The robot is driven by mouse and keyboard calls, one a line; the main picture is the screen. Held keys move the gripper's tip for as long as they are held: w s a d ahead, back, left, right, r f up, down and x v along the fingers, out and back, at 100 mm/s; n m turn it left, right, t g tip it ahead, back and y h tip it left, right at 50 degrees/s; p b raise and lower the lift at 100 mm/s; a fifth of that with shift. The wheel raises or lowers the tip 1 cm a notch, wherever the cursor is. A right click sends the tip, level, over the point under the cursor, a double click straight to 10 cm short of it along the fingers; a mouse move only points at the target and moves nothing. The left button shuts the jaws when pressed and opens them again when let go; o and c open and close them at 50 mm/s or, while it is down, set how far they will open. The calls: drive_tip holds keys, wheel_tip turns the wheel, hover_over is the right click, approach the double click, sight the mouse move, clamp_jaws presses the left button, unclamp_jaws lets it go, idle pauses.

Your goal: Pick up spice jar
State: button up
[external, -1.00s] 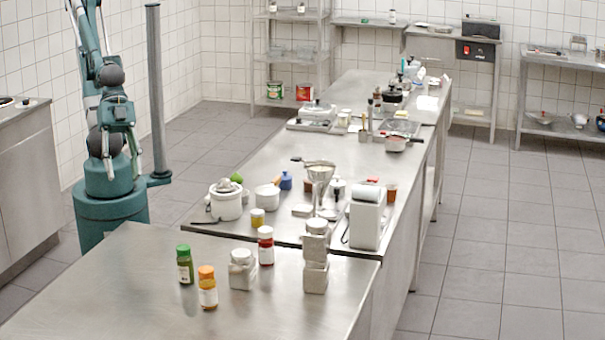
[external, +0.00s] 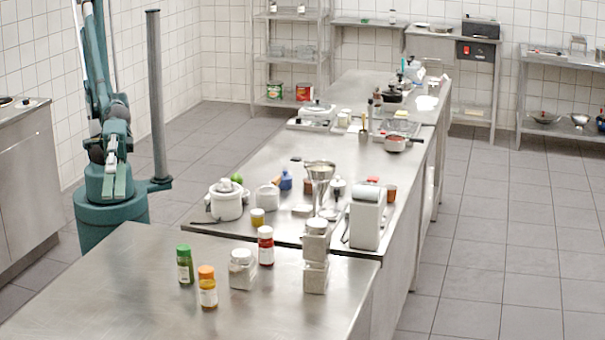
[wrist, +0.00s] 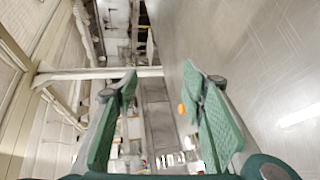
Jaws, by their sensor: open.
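Several jars stand upright on the near steel counter (external: 130,270) in the external view. Which one is the spice jar cannot be told. My gripper (wrist: 160,78) is open in the wrist view, with its two green fingers spread and nothing between them. In the external view my arm is at the left, beyond the counter and apart from the jars. A small orange spot (wrist: 182,109) shows near the right finger, too small to name.
Stacked pale containers (external: 315,257) stand right of the jars. Behind them are a white pot (external: 228,203), a metal funnel (external: 319,178) and a white appliance (external: 367,218). A grey post (external: 157,90) rises beside my arm. The near counter's left part is clear.

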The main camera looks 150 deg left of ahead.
drive_tip(key=w+a+f+n+t+y+b, duration=0.1)
drive_tip(key=w+a+f+n+y, duration=0.2)
drive_tip(key=a+n, duration=0.3)
drive_tip(key=w+a+f+n+t+y+b, duration=0.1)
drive_tip(key=w+a+f+n+y, duration=0.3)
drive_tip(key=n, duration=1.2)
drive_tip(key=shift+w+a+f+n+t, duration=0.25)
drive_tip(key=shift+a+n+t, duration=0.25)
drive_tip(key=shift+a, duration=0.6)
drive_tip(key=b, duration=0.4)
approach(180, 245)
drive_tip(key=shift+w+a+f, duration=0.15)
drive_tip(key=shift+w, duration=0.75)
drive_tip(key=shift+w+a+f, duration=0.2)
drive_tip(key=shift+w, duration=0.7)
drive_tip(key=shift+w+a+r+p, duration=0.1)
drive_tip(key=shift+w+r+p, duration=0.1)
drive_tip(key=shift+w+p, duration=0.55)
drive_tip(key=shift+w, duration=0.15)
